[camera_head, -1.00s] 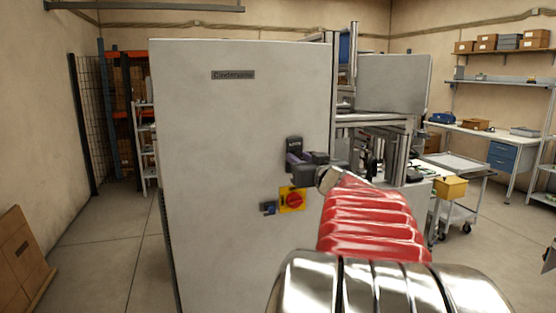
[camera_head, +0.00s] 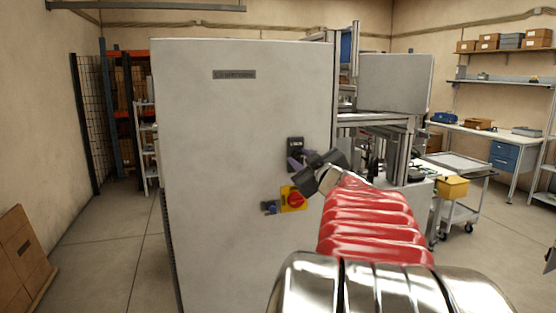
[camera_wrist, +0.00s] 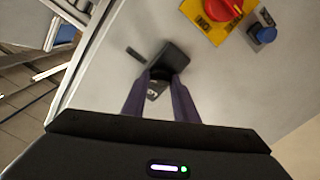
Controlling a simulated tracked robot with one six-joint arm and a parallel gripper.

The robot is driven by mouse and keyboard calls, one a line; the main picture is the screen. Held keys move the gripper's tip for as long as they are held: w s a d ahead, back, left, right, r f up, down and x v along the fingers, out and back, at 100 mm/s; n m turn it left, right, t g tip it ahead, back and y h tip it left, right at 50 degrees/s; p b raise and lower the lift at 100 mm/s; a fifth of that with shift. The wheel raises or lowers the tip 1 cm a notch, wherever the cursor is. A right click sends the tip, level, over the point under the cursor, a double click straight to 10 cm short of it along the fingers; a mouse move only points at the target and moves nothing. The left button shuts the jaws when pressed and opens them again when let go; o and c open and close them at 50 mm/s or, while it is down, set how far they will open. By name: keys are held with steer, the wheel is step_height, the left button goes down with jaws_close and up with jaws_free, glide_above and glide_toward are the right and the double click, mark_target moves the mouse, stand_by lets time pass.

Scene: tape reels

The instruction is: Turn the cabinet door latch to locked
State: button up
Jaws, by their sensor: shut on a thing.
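The tall light-grey cabinet door (camera_head: 230,180) fills the middle of the head view. The latch (camera_head: 295,146) is a small dark fitting near the door's right side, with a label on its upper part. My gripper (camera_head: 298,161) reaches it from the lower right, with its body tilted. In the wrist view, the two purple-grey fingers of my gripper (camera_wrist: 161,76) close around the dark latch (camera_wrist: 172,58). The fingers hide much of its handle, so its exact angle is hard to tell.
A red rotary switch on a yellow plate (camera_head: 293,199) sits just below the latch. A small blue knob (camera_head: 269,208) is left of it. A metal frame (camera_head: 385,125) stands right of the cabinet, with a cart (camera_head: 460,215) beyond.

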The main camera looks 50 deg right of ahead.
steer(key=n, duration=0.6)
steer(key=shift+a+f, duration=0.1)
steer(key=n, duration=0.6)
steer(key=shift+f, duration=0.1)
stand_by(0.4)
steer(key=o, duration=1.1)
steer(key=shift+c, duration=0.2)
